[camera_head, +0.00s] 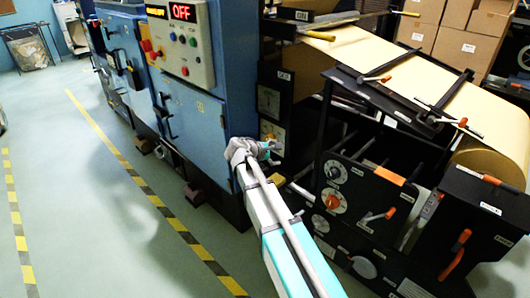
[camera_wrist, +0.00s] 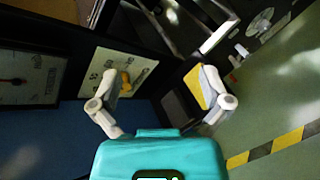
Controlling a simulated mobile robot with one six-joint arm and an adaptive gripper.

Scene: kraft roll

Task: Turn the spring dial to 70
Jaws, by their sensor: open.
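A pale dial plate (camera_head: 273,137) with dark markings is on the dark machine front, just beyond my gripper (camera_head: 262,150) and partly hidden by it. In the wrist view, this dial plate (camera_wrist: 98,72) carries a yellow knob (camera_wrist: 126,82). My gripper (camera_wrist: 157,85) is open and empty there, with its left finger over the plate and the knob just inside that finger. I see no clear contact. The knob's reading is too small to tell. Other round dials (camera_head: 335,172) (camera_head: 333,202) are on the panel to the right. No label reads clearly as spring.
A blue cabinet (camera_head: 190,120) with a display reading OFF stands to the left of my arm. A second framed gauge (camera_head: 269,101) is above the pale plate. Levers and an orange-handled clamp (camera_head: 455,255) stick out at right.

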